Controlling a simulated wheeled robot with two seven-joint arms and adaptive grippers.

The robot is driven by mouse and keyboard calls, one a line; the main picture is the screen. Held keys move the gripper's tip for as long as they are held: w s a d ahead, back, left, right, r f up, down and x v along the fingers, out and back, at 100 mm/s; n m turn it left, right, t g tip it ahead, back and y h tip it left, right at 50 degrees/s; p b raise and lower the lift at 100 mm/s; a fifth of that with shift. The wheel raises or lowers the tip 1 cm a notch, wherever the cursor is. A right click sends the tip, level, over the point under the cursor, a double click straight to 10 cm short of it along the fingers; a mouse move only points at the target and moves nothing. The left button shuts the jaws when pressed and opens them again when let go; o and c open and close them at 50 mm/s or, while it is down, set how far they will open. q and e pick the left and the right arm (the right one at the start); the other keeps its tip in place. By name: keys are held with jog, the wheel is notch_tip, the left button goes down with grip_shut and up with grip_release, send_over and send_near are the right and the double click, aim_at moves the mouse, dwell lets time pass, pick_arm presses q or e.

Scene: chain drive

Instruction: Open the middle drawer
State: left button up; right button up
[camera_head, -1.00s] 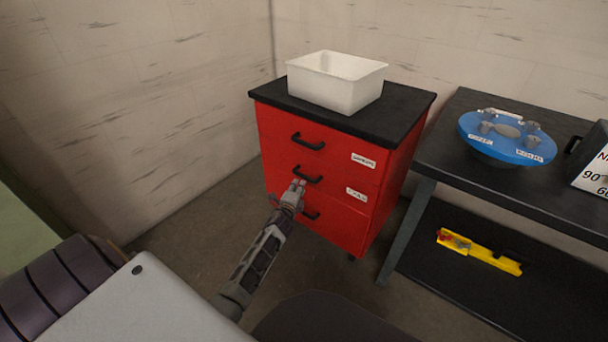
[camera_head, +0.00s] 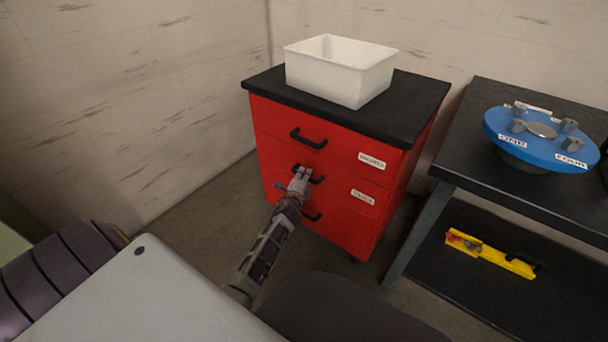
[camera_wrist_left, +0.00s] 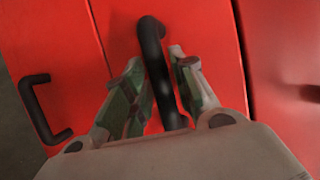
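The red cabinet (camera_head: 384,226) has drawers stacked under a black top, all looking shut. The middle drawer (camera_head: 338,182) has a black bar handle (camera_head: 319,180) and a white label at its right. My left gripper (camera_head: 302,172) is at this handle and hides part of it. In the left wrist view, the handle (camera_wrist_left: 152,45) runs between the two fingers of my left gripper (camera_wrist_left: 157,58). The fingers are apart, one on each side of the bar, with no clear grip on it. My right gripper is not in view.
The top drawer's handle (camera_head: 308,138) is just above my left gripper, and the lower handle (camera_head: 312,216) is below. A white bin (camera_head: 340,75) stands on the cabinet. A dark table (camera_head: 470,150) with a blue round fixture (camera_head: 540,150) stands at right. Floor shows left of the cabinet.

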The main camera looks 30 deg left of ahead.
pick_arm(q)
jog(key=shift+w, duration=0.1)
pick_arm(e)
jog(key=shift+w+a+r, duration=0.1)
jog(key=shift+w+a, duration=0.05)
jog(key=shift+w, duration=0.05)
pick_arm(q)
grip_shut()
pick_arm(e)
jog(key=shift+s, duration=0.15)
